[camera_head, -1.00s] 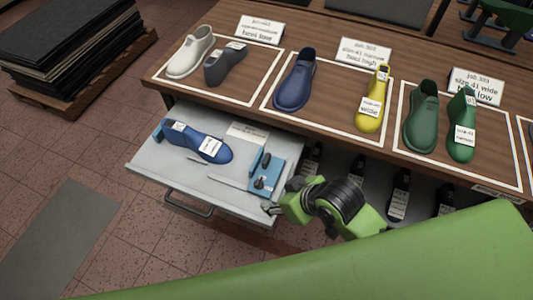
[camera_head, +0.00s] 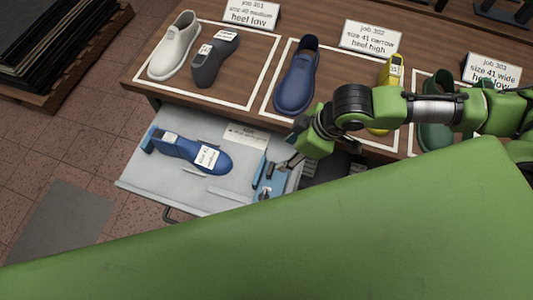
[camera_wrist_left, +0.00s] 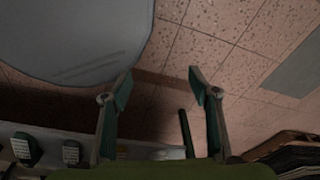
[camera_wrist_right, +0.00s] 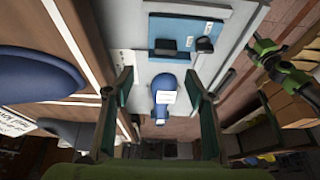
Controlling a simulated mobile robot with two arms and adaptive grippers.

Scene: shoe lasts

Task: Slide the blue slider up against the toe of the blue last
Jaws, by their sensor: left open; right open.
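The blue last (camera_head: 183,149) lies in the open drawer (camera_head: 140,180) with white labels on it. Its toe points right, toward the blue slider (camera_head: 259,167), with a gap between them. The slider is at the left edge of a blue plate (camera_head: 266,193) that carries dark parts. My right gripper (camera_head: 296,160) is open and empty, just right of the plate. In the right wrist view the last (camera_wrist_right: 163,83) shows between the fingers, and the slider (camera_wrist_right: 168,53) stands beyond it. My left gripper (camera_wrist_left: 158,82) is open and empty over the floor; the head view does not show it.
The tabletop behind the drawer bears shoes and lasts, among them a navy shoe (camera_head: 297,82) and a grey last (camera_head: 214,62). A white card (camera_head: 245,133) lies at the drawer's back. My green body covers the lower part of the head view.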

